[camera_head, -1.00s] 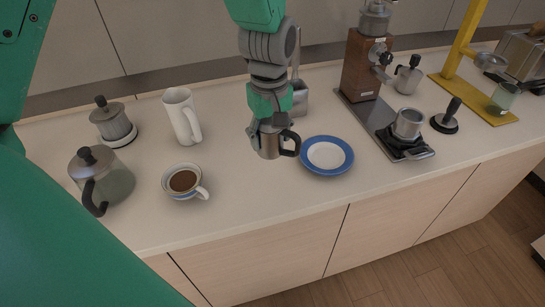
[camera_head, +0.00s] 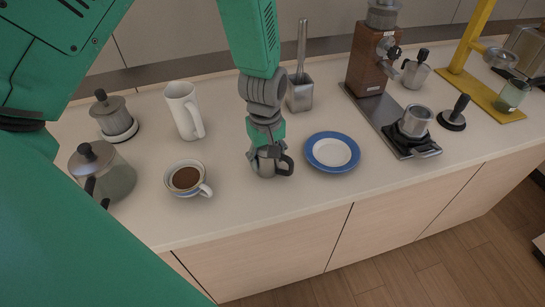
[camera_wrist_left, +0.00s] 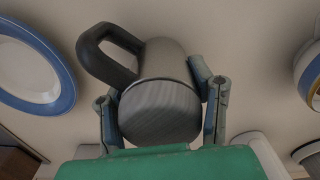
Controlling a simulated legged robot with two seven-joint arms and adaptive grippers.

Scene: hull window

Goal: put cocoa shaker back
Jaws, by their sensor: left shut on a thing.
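The cocoa shaker (camera_head: 268,166) is a small grey metal can with a black side handle. My left gripper (camera_head: 265,154) comes down from above and is shut around it. In the left wrist view the shaker (camera_wrist_left: 160,95) stands between the two fingers of the gripper (camera_wrist_left: 162,105), its brushed flat end facing the camera and its handle toward upper left. The shaker is upright at the counter between the coffee cup and the blue-rimmed plate. I cannot tell whether its base touches the counter. My right gripper is not in view.
A blue-rimmed plate (camera_head: 331,152) lies close on the right. A coffee cup (camera_head: 186,179) and white pitcher (camera_head: 184,110) stand left. A metal container (camera_head: 300,94) is behind. The scale with a metal cup (camera_head: 414,122) is farther right. The counter in front (camera_head: 270,200) is bare.

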